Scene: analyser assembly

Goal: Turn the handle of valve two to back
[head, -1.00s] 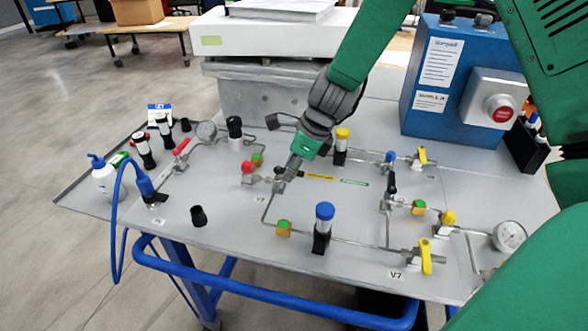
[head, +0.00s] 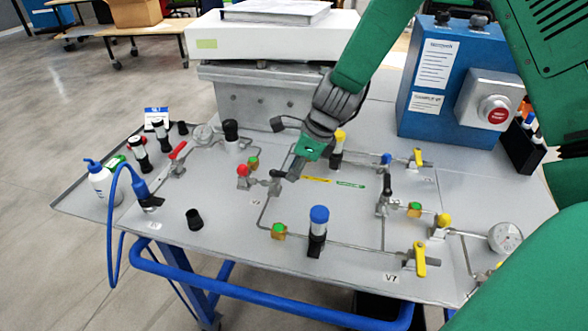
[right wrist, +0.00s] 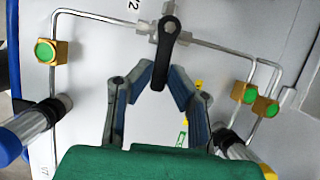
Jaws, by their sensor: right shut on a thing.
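Valve two has a black lever handle (right wrist: 163,62) on a metal body beside its V2 label (right wrist: 133,9). In the head view the valve (head: 276,183) sits left of centre on the grey panel, partly hidden by my gripper. My right gripper (head: 293,174) reaches down to it from the upper right. In the right wrist view its two fingers (right wrist: 159,76) lie on either side of the handle's free end and are shut on it. There the handle points down toward my palm. My left gripper is not in view.
A red knob (head: 243,171) is just left of valve two. A tall blue-capped part (head: 318,225) stands in front and a yellow-capped one (head: 338,140) behind my gripper. Thin pipes run across the panel. A blue box with a red button (head: 497,114) stands at the back right.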

